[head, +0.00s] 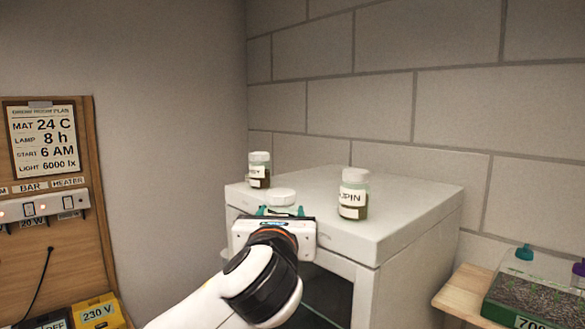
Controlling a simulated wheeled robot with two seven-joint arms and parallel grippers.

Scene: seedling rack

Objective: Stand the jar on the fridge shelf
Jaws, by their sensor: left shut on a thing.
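My left gripper (281,211) reaches in from below in the head view, its teal fingertips at the fridge's front upper edge. It is shut on a jar with a white lid (282,197); only the lid shows clearly, and the gripper hides most of the body. The white fridge (408,222) stands against the wall with its front open. Its dark inside and part of a shelf (326,296) show below and right of the gripper. My arm hides the rest of the opening. My right gripper is out of view.
Two labelled jars stand on the fridge top: one at the back left (259,170) and one reading "UPIN" (353,193) to the right. A wooden bench (466,294) with a seedling tray (530,298) is at right. A switch panel (45,209) hangs at left.

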